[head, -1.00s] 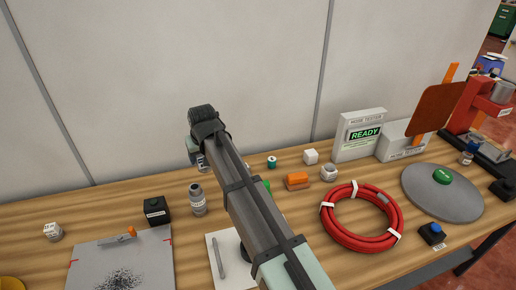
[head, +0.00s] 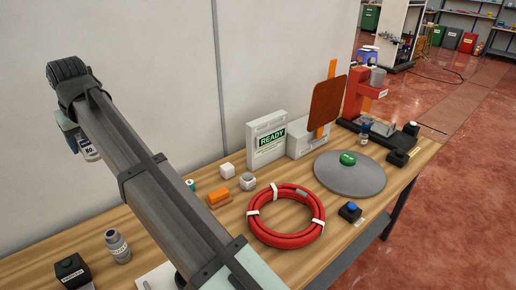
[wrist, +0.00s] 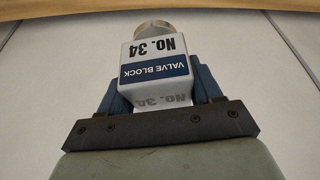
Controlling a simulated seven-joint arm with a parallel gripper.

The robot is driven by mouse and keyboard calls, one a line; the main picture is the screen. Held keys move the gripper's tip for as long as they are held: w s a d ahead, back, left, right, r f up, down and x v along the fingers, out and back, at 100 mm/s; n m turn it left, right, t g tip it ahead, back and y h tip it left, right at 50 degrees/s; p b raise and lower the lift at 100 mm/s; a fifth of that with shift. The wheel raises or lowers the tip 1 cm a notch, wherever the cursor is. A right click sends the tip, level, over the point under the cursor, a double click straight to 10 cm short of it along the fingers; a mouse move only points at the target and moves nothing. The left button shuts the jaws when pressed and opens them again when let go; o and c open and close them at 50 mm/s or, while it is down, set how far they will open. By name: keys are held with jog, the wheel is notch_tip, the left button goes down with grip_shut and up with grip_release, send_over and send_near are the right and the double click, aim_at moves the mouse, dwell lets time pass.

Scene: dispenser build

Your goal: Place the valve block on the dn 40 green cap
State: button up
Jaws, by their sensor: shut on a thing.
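The valve block (wrist: 155,60) is a white block with a blue label and "NO. 34" print, with a metal-rimmed round end. My gripper (wrist: 160,88) is shut on it, one blue finger on each side. In the head view the block (head: 88,151) hangs at the upper left, raised in front of the wall. A green cap (head: 348,159) lies on a grey round plate (head: 340,180) at the right of the bench, far from my gripper. Its print is too small to read. My arm hides part of the bench.
A red hose coil (head: 283,238) lies in front of the hose tester (head: 268,143). A brown upright panel (head: 322,108) rises behind the plate. A blue button box (head: 350,211) sits in front.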

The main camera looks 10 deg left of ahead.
notch_tip(320, 180, up, 10)
jog(key=shift+a+f, duration=0.1)
jog(key=w+d+m+t+h, duration=0.15)
jog(key=w+d+m, duration=0.35)
jog(key=w+d, duration=2.7)
jog(key=m+h, duration=0.2)
jog(key=m, duration=0.4)
send_over(348, 156)
notch_tip(348, 156, down, 25)
jog(key=shift+t, duration=0.25)
jog(key=shift+f, duration=5.5)
jog(key=shift+f, duration=0.1)
